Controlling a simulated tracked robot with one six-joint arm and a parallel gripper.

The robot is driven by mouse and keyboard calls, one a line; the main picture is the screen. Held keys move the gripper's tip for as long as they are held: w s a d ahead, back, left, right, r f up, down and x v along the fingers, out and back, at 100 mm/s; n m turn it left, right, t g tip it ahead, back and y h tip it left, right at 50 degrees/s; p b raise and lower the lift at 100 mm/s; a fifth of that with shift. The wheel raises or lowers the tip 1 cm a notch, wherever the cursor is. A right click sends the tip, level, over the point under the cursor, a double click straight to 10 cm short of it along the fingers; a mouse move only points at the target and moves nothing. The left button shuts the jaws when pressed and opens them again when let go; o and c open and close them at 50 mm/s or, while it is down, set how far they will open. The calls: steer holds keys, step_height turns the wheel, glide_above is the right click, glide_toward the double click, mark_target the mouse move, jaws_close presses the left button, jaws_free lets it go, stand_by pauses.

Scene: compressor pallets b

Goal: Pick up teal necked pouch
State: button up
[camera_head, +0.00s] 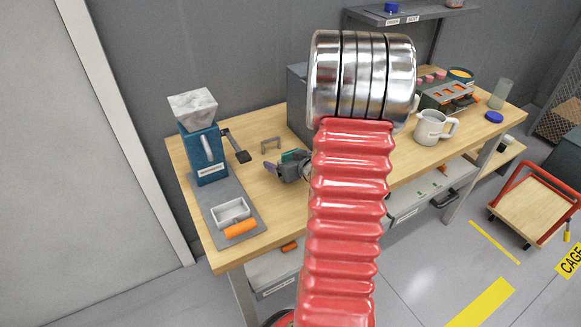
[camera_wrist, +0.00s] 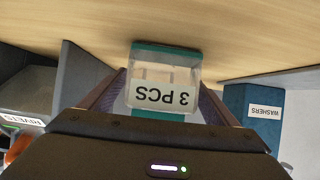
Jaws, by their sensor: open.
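The teal necked pouch (camera_wrist: 165,72) looks clear with teal ends and a "3 PCS" label. In the wrist view it is between the fingers of my gripper (camera_wrist: 162,100), just ahead of the palm, with the wooden top beyond it. The fingers are open, one on each side; whether either touches the pouch I cannot tell. In the head view my gripper (camera_head: 279,168) is low over the workbench, partly behind my red arm. A small teal patch (camera_head: 294,155) shows at it, probably the pouch; the rest is hidden.
On the workbench (camera_head: 261,204), a blue washers dispenser (camera_head: 208,160) topped by a grey marbled block stands left; it also shows in the wrist view (camera_wrist: 252,98). A small grey bracket (camera_head: 271,143) stands behind my gripper. A white mug (camera_head: 430,128) stands right. Bare wood lies in front.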

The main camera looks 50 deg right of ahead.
steer(key=shift+c, duration=0.5)
steer(key=c, duration=1)
